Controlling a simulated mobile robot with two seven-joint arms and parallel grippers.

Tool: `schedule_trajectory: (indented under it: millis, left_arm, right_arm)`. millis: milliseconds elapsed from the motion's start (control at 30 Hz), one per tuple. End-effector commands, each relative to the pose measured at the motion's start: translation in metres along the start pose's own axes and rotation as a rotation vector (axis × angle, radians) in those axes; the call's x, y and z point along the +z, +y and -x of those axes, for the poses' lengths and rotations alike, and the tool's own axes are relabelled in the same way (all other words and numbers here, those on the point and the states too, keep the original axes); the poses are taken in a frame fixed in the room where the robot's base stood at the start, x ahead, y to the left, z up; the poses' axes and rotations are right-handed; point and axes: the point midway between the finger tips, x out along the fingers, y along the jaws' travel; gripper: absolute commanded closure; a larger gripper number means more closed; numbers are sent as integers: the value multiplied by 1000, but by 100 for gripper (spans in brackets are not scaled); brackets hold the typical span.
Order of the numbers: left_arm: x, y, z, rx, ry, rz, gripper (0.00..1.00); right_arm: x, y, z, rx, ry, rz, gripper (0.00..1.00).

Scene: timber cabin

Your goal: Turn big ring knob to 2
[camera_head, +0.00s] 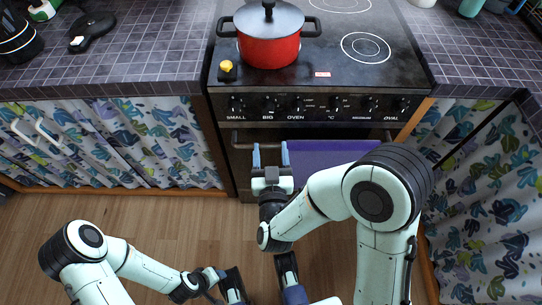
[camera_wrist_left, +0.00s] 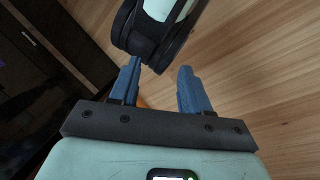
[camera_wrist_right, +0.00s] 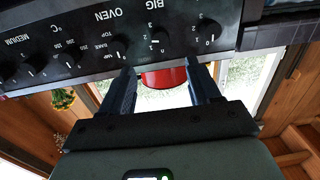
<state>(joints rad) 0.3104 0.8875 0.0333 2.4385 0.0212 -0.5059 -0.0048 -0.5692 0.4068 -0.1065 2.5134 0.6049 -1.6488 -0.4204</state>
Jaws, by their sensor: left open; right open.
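The big ring knob (camera_head: 270,103) is a black dial above the label BIG on the stove's black front panel. In the right wrist view, where the panel appears upside down, the big ring knob (camera_wrist_right: 160,38) is just beyond the fingertips, between their lines. Its setting is too small to read surely. My right gripper (camera_head: 271,150) is open and empty, in front of the stove below the knob row and apart from the knob; it also shows in the right wrist view (camera_wrist_right: 161,70). My left gripper (camera_wrist_left: 158,72) is open and empty, low over the wooden floor.
The SMALL knob (camera_head: 237,103) and OVEN knob (camera_head: 298,103) flank the big ring knob closely. The oven handle bar (camera_head: 245,136) runs below the panel; a purple cloth (camera_head: 335,157) hangs there. A red pot (camera_head: 268,48) and yellow-topped shaker (camera_head: 227,70) stand on the stove.

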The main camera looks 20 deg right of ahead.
Motion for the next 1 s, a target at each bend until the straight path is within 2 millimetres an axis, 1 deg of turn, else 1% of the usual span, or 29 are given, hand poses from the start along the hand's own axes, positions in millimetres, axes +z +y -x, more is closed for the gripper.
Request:
schedule_trajectory:
  millis: [33, 100, 300, 867, 933, 967, 1000]
  left_arm:
    - [10, 4, 11, 2, -28, -4, 53]
    - [18, 6, 16, 4, -51, -6, 53]
    - [30, 8, 21, 4, -84, -8, 53]
    - [30, 7, 21, 4, -85, -8, 53]
    - [30, 7, 21, 4, -84, -8, 53]
    - [30, 7, 21, 4, -84, -8, 53]
    - [30, 7, 21, 4, -84, -7, 53]
  right_arm:
    - [-4, -1, 6, -1, -3, 4, 38]
    - [-3, -1, 12, -1, -3, 4, 38]
    - [-2, 0, 20, 0, 0, 2, 38]
    - [0, 0, 20, 0, -3, 1, 38]
    - [9, 1, 18, -6, -31, 1, 38]
    - [16, 2, 17, -11, -54, 0, 38]
    - [31, 3, 15, -21, -98, -1, 38]
